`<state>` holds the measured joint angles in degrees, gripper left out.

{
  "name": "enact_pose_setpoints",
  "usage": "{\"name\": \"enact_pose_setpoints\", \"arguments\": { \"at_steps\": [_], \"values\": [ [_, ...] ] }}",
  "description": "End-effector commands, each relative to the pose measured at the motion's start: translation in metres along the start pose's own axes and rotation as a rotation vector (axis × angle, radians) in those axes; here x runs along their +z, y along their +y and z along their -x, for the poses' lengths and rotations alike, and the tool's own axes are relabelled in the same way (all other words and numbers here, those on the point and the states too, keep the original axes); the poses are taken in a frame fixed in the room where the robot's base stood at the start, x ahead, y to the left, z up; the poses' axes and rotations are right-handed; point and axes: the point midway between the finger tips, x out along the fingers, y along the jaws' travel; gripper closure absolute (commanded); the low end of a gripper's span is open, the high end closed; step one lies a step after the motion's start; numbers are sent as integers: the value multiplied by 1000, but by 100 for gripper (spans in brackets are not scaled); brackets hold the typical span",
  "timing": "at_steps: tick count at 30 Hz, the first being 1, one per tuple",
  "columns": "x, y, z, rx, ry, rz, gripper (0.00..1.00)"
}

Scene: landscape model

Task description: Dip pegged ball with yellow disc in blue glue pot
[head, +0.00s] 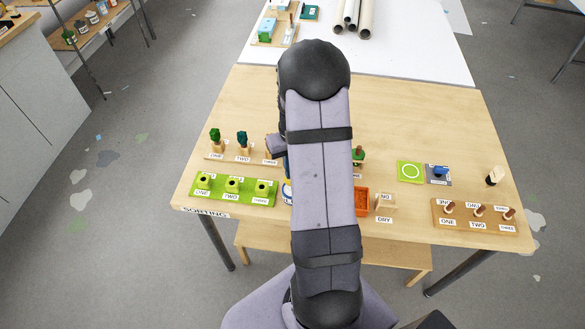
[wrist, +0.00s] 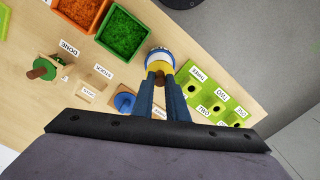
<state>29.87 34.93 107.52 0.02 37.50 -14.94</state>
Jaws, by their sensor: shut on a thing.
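My gripper (wrist: 160,82) has its two blue fingers shut on a brown peg (wrist: 158,77). A yellow disc (wrist: 160,68) shows just beyond the fingertips. A round white-and-blue thing (wrist: 157,53), apparently the blue glue pot, is directly beyond the disc; it also shows beside my arm in the head view (head: 287,191). The ball itself is not clearly visible, and I cannot tell whether it is inside the pot or above it. In the head view my arm hides most of the gripper.
A green block with several holes (wrist: 205,100) is to the right of the fingers. An orange tray (wrist: 80,14) and a green tray (wrist: 122,35) are to the left. A blue round piece (wrist: 124,102) sits close left. A green disc with a brown peg (wrist: 45,68) is farther left.

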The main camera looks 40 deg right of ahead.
Motion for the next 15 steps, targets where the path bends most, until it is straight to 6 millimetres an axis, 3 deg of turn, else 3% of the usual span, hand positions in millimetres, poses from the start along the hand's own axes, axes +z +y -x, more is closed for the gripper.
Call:
{"name": "enact_pose_setpoints", "arguments": {
  "at_steps": [15],
  "values": [
    [0,0,21,0,0,0,99]
  ]
}}
